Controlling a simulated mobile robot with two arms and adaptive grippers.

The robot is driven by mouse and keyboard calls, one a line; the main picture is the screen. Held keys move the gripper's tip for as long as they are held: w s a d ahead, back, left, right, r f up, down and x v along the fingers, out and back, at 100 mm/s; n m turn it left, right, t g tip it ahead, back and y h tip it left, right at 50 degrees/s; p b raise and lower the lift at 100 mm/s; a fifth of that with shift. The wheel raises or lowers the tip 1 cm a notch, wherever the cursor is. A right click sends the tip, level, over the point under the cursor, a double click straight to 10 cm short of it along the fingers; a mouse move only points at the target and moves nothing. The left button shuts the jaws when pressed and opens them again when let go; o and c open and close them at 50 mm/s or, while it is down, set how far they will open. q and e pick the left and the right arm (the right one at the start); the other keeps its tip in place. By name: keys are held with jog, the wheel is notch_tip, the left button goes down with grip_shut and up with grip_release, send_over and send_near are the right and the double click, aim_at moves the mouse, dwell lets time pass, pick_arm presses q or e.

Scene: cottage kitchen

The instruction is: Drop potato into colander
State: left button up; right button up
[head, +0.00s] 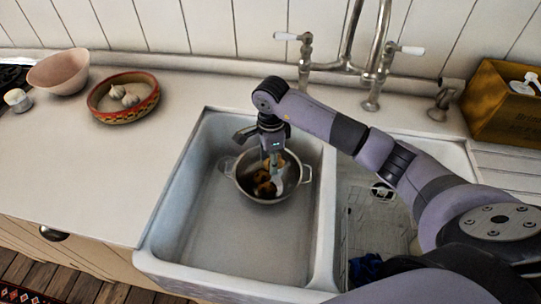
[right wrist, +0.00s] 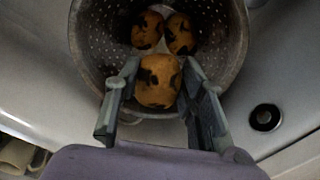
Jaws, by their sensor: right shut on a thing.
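A metal colander (head: 262,200) with two side handles stands in the left basin of the white sink. My right gripper (head: 272,176) points down over it. In the right wrist view, my right gripper (right wrist: 160,92) is shut on a brown potato with dark patches (right wrist: 158,82), held between its fingers over the near part of the colander. Two similar potatoes, one on the left (right wrist: 147,30) and one on the right (right wrist: 180,34), lie inside the perforated colander (right wrist: 97,50). The gripper partly hides the potatoes in the head view. My left gripper is not in view.
The right basin holds a wire rack (head: 362,225) and a dark blue cloth (head: 367,267). A tap (head: 372,85) rises behind the sink. On the left counter stand a patterned bowl with garlic (head: 123,108) and a pink bowl (head: 58,72). A wooden crate (head: 505,105) stands right.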

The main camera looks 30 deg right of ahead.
jog(key=shift+f, duration=0.75)
jog(key=o, duration=1.2)
notch_tip(320, 180, up, 12)
jog(key=shift+r, duration=0.1)
